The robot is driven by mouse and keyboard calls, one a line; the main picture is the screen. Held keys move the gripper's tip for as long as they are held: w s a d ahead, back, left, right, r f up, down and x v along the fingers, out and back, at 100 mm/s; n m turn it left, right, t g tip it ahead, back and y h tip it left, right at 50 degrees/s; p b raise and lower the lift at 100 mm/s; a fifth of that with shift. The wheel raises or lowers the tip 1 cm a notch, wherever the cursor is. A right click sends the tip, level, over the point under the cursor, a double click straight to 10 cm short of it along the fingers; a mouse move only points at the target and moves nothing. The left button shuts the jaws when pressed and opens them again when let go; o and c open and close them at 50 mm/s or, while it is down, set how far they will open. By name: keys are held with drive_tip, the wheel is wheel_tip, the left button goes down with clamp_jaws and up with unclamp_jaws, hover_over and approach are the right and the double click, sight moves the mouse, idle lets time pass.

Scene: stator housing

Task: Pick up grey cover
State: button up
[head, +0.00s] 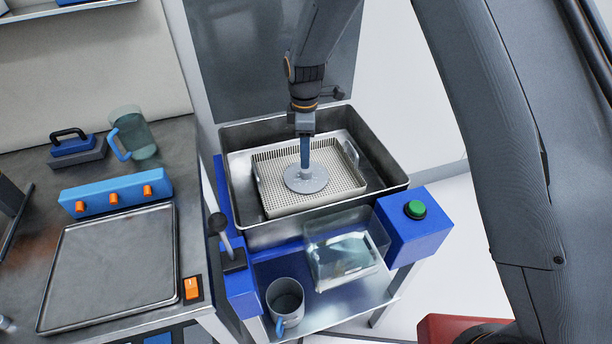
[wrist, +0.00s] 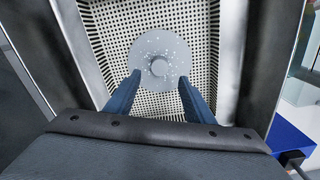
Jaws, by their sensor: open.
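The grey cover (head: 306,180) is a flat round disc with small holes and a raised knob at its centre. It lies in the perforated basket (head: 345,183) inside the metal basin. In the wrist view the cover (wrist: 180,50) is just beyond my fingertips, with its knob between their lines. My gripper (head: 305,164) points down over the cover from above. Its two blue fingers (wrist: 159,82) are apart with nothing between them. Whether the fingertips touch the cover cannot be told.
The steel basin (head: 385,160) has raised walls around the basket. A blue box with a green button (head: 415,209) stands at right. A clear container (head: 345,255) and a mug (head: 285,300) are in front. A bench with a tray (head: 110,265) is at left.

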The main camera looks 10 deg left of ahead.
sight(306, 174)
drive_tip(key=shift+d+f+p, duration=0.2)
drive_tip(key=shift+f+p, duration=1.25)
drive_tip(key=shift+f, duration=1.7)
clamp_jaws()
drive_tip(key=shift+w+r, duration=0.1)
drive_tip(key=shift+r, duration=0.1)
